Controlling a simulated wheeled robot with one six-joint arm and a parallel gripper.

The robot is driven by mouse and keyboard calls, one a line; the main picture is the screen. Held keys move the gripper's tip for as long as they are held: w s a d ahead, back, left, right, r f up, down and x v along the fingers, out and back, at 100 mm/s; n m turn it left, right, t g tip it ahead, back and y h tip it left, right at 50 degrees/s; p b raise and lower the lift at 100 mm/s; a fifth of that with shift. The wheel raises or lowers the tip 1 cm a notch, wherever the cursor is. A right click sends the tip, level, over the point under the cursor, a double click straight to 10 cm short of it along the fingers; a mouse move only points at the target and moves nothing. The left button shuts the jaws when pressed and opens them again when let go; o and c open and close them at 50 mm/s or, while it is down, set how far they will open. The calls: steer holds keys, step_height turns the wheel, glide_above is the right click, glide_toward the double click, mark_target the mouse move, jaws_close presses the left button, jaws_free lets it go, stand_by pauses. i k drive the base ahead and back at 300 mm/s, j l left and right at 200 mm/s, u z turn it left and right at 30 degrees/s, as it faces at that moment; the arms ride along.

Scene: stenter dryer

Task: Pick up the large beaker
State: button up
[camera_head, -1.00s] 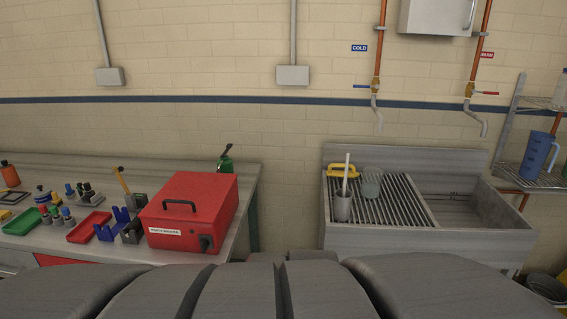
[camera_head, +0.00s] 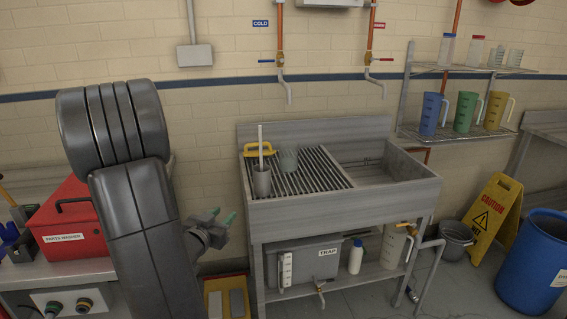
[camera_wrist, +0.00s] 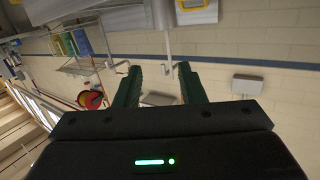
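A clear glass beaker (camera_head: 288,159) stands on the ribbed drainboard of the sink, towards the back. A grey cup (camera_head: 262,182) with a pale rod upright in it stands in front and to the left of it. Two smaller clear vessels (camera_head: 505,57) stand on the top wall shelf at the right. My gripper (camera_head: 222,216) is left of the sink and lower than the drainboard, well apart from the beaker. In the wrist view my gripper's green fingers (camera_wrist: 160,80) are spread with nothing between them. I cannot make out the drainboard beaker there.
The sink (camera_head: 340,208) has a raised rim; taps (camera_head: 282,75) hang above it. A yellow-handled object (camera_head: 260,149) lies beside the beaker. Blue, green and yellow jugs (camera_head: 465,111) stand on the lower shelf. A red box (camera_head: 68,222) is on the left bench.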

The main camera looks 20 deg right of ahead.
mark_target(288, 150)
steer(key=l+u, duration=0.35)
steer(key=u, duration=0.15)
steer(key=l+u, duration=0.55)
steer(key=l, duration=0.4)
steer(key=k+l+u, duration=0.1)
steer(key=l, duration=0.45)
steer(key=k+l+u, duration=0.1)
steer(key=l, duration=0.4)
steer(key=k+l+u, duration=0.1)
steer(key=l, duration=0.4)
steer(key=k+l, duration=0.15)
steer(key=l, duration=0.35)
steer(key=i+l, duration=0.1)
steer(key=l, duration=0.35)
steer(key=i+l, duration=0.15)
steer(key=l, duration=0.3)
steer(key=u, duration=0.05)
